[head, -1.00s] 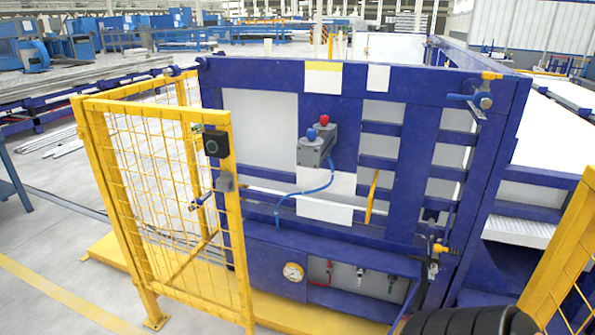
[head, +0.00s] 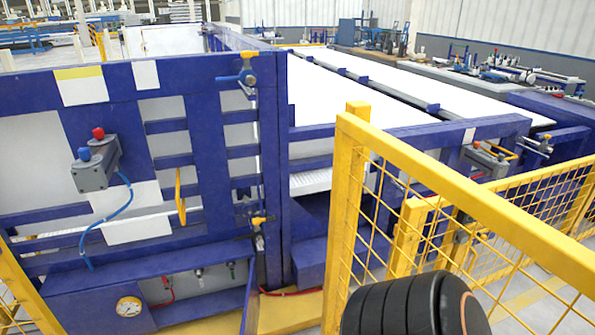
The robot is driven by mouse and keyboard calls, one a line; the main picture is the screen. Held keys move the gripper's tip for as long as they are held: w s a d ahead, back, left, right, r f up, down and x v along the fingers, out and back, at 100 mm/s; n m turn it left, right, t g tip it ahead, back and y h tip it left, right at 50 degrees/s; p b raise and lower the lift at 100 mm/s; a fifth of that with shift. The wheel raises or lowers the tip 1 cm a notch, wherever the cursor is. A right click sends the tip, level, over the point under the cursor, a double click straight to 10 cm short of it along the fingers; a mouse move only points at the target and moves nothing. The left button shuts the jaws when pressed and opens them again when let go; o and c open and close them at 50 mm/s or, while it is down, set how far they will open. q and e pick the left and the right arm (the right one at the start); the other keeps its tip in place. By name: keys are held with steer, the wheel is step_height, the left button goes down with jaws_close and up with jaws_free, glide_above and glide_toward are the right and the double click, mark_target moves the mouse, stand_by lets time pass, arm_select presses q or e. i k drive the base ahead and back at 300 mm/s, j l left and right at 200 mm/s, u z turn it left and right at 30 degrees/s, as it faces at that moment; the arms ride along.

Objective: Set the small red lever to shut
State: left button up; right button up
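A small red lever (head: 167,285) sits in the recessed panel low on the blue machine frame, to the right of a round pressure gauge (head: 129,306). It is small in the picture, and I cannot tell its exact position. To its right in the same recess are a dark-handled fitting (head: 199,274) and a green-handled fitting (head: 231,267). Neither of my grippers is in view.
A grey box (head: 97,165) with a blue and a red knob is mounted above. Blue-handled (head: 243,77) and yellow-handled (head: 259,220) valves are on the frame's right post. A yellow mesh fence (head: 352,200) stands at right; another yellow fence edge (head: 22,290) is lower left.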

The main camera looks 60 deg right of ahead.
mark_target(166, 285)
steer(key=z, duration=1.7)
steer(key=i+j+z, duration=0.15)
steer(key=z, duration=0.3)
steer(key=i+j+z, duration=0.1)
steer(key=j+z, duration=0.3)
steer(key=i+j+z, duration=0.15)
steer(key=j, duration=0.25)
steer(key=i+j+z, duration=0.15)
steer(key=j, duration=0.25)
steer(key=k, duration=0.05)
